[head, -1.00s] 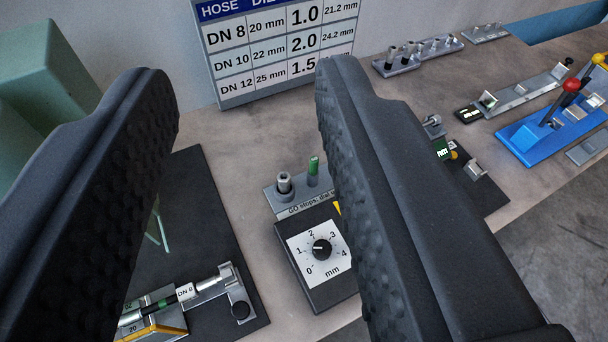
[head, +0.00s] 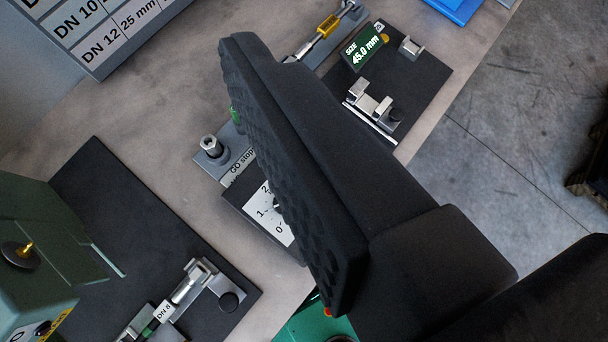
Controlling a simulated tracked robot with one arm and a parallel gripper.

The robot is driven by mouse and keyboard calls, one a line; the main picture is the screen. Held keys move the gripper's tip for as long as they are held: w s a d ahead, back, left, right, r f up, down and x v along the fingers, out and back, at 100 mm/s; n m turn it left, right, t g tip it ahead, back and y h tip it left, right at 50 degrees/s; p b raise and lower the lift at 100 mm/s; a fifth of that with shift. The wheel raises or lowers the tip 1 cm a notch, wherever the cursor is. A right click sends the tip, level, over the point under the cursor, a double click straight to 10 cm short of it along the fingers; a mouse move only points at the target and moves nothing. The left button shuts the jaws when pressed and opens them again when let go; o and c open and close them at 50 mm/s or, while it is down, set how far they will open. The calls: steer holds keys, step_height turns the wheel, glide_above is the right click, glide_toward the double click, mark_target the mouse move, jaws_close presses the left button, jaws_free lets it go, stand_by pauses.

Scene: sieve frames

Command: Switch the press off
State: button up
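A pale green machine housing (head: 35,225), which looks like the press, stands at the lower left, cut off by the picture's edge. A dark round part with a brass tip (head: 22,252) is on it. A dark label with part of a white mark and a small switch-like part (head: 43,327) show at its lower edge. I cannot tell whether it is on. One black finger of my gripper (head: 290,160) crosses the middle, its bumpy pad bare and facing left. The other finger is out of view. The finger is well to the right of the housing and touches nothing visible.
The finger partly hides a dial box (head: 265,212) and a green box (head: 310,325) with a red part. Floor (head: 530,130) lies to the right.

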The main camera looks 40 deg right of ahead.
steer(key=w+d+f+m+g+p, duration=0.25)
steer(key=w+d+f, duration=0.2)
steer(key=f, duration=0.35)
steer(key=w+d+f+m+g+p, duration=0.1)
steer(key=w+d+f+m+g, duration=0.3)
steer(key=f, duration=0.5)
steer(key=w+d+f+m+g+p, duration=0.25)
steer(key=w+d+f, duration=0.2)
steer(key=f, duration=0.35)
steer(key=d+f+g+p, duration=0.1)
steer(key=f, duration=0.6)
steer(key=d+f+m+g+p, duration=0.1)
steer(key=f, duration=0.7)
steer(key=d+f+g+y+p, duration=0.1)
steer(key=f+p, duration=0.1)
steer(key=f, duration=0.6)
steer(key=shift+s+f+m, duration=0.15)
steer(key=shift+f+m, duration=0.1)
steer(key=shift+m, duration=0.15)
